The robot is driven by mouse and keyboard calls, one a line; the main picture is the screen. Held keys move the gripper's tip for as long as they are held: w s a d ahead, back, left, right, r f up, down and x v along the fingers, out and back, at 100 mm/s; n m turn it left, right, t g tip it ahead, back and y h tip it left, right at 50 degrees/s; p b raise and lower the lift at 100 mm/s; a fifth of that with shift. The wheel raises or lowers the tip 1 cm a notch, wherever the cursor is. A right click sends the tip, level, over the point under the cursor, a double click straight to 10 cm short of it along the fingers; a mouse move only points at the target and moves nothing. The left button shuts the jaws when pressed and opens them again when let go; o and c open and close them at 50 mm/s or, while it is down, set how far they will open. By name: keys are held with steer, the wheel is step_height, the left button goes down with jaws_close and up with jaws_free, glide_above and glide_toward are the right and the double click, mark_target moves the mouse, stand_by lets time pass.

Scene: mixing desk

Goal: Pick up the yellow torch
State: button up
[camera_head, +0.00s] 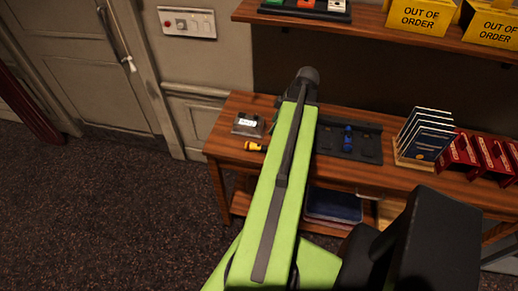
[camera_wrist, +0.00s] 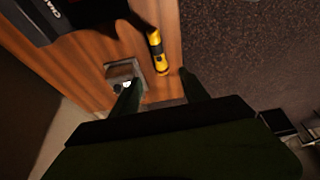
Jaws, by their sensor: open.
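The yellow torch (camera_head: 255,147) lies on the wooden desk near its left end, left of my arm in the head view. In the wrist view the torch (camera_wrist: 156,50) is yellow with dark parts and lies near the desk edge. My gripper (camera_wrist: 158,82) shows two dark fingers spread apart, with nothing between them. The torch lies beyond the fingertips, between their directions, and looks apart from them. In the head view my arm hides the fingers.
A dark tray (camera_head: 366,150) holding a blue item lies right of my arm. Blue booklets (camera_head: 424,138) and red boxes stand farther right. A shelf (camera_head: 370,28) hangs above.

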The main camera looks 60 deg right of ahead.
steer(key=b, duration=0.8)
glide_toward(260, 145)
steer(key=x, duration=0.4)
steer(key=shift+f, duration=0.35)
steer(key=shift+w+a+f+b, duration=0.1)
steer(key=shift+w+f+b, duration=0.1)
steer(key=shift+b, duration=0.2)
steer(key=shift+r, duration=0.1)
steer(key=b+x, duration=0.4)
steer(key=x, duration=0.1)
steer(key=shift+f+b, duration=0.2)
steer(key=shift+b, duration=0.2)
steer(key=shift+r, duration=0.15)
steer(key=shift+c, duration=0.2)
jaws_close()
